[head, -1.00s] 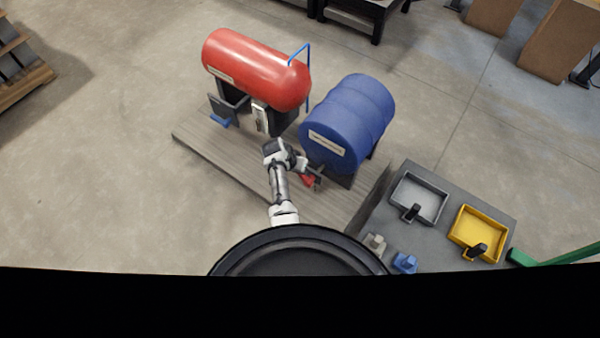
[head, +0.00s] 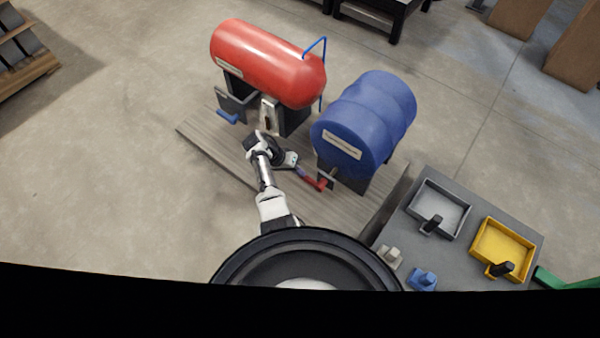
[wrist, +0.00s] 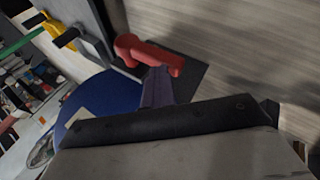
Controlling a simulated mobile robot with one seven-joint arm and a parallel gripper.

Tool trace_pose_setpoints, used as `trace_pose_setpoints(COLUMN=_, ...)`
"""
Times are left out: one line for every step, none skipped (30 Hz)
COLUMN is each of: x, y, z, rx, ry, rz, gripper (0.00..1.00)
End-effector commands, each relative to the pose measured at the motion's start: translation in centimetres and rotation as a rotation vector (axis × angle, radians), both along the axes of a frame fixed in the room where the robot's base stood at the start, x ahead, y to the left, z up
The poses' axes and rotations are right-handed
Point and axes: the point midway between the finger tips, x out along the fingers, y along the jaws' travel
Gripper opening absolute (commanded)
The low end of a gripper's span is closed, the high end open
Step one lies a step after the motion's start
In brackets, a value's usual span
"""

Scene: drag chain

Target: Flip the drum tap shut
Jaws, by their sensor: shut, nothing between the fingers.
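The blue drum (head: 375,110) lies on its side on a stand, with a pale label on its front end. A red tap handle (head: 318,185) shows low at that end. It also shows in the wrist view as a bent red piece (wrist: 145,50). My gripper (head: 304,175) is shut and empty, pointing at the red handle from its left side. In the wrist view my fingertips (wrist: 157,75) reach the edge of the red piece; I cannot tell whether they touch it. The tap's body is mostly hidden, and the blue drum (wrist: 95,95) fills the area left of my fingers.
A red tank (head: 265,62) with a blue handle (head: 228,118) below stands left on the same wooden platform (head: 215,145). A grey table (head: 400,235) at right bears a grey tray (head: 440,205) and a yellow tray (head: 503,247). Floor at left is clear.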

Motion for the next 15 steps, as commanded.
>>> trace_pose_setpoints(x=0.11, y=0.10, z=-0.46, rx=0.003, ry=-0.002, rz=0.002, gripper=0.00)
trace_pose_setpoints(x=0.14, y=0.14, z=-0.54, rx=0.003, ry=-0.002, rz=0.002, gripper=0.00)
trace_pose_setpoints(x=0.17, y=0.18, z=-0.62, rx=0.004, ry=-0.003, rz=0.003, gripper=0.00)
trace_pose_setpoints(x=0.19, y=0.21, z=-0.68, rx=0.005, ry=-0.004, rz=0.003, gripper=0.00)
trace_pose_setpoints(x=0.22, y=0.24, z=-0.73, rx=0.005, ry=-0.004, rz=0.003, gripper=0.00)
trace_pose_setpoints(x=0.25, y=0.27, z=-0.79, rx=0.005, ry=-0.005, rz=0.004, gripper=0.00)
trace_pose_setpoints(x=0.27, y=0.30, z=-0.83, rx=0.006, ry=-0.005, rz=0.004, gripper=0.00)
trace_pose_setpoints(x=0.28, y=0.32, z=-0.87, rx=0.006, ry=-0.005, rz=0.004, gripper=0.00)
trace_pose_setpoints(x=0.28, y=0.33, z=-0.90, rx=0.007, ry=-0.005, rz=0.004, gripper=0.00)
trace_pose_setpoints(x=0.28, y=0.35, z=-0.93, rx=0.007, ry=-0.005, rz=0.004, gripper=0.00)
trace_pose_setpoints(x=0.27, y=0.36, z=-0.94, rx=0.007, ry=-0.005, rz=0.004, gripper=0.00)
trace_pose_setpoints(x=0.26, y=0.38, z=-0.96, rx=0.008, ry=-0.004, rz=0.004, gripper=0.00)
trace_pose_setpoints(x=0.26, y=0.39, z=-0.98, rx=0.009, ry=-0.005, rz=0.004, gripper=0.00)
trace_pose_setpoints(x=0.25, y=0.39, z=-1.00, rx=0.009, ry=-0.005, rz=0.004, gripper=0.00)
trace_pose_setpoints(x=0.23, y=0.40, z=-1.01, rx=0.009, ry=-0.003, rz=0.004, gripper=0.00)
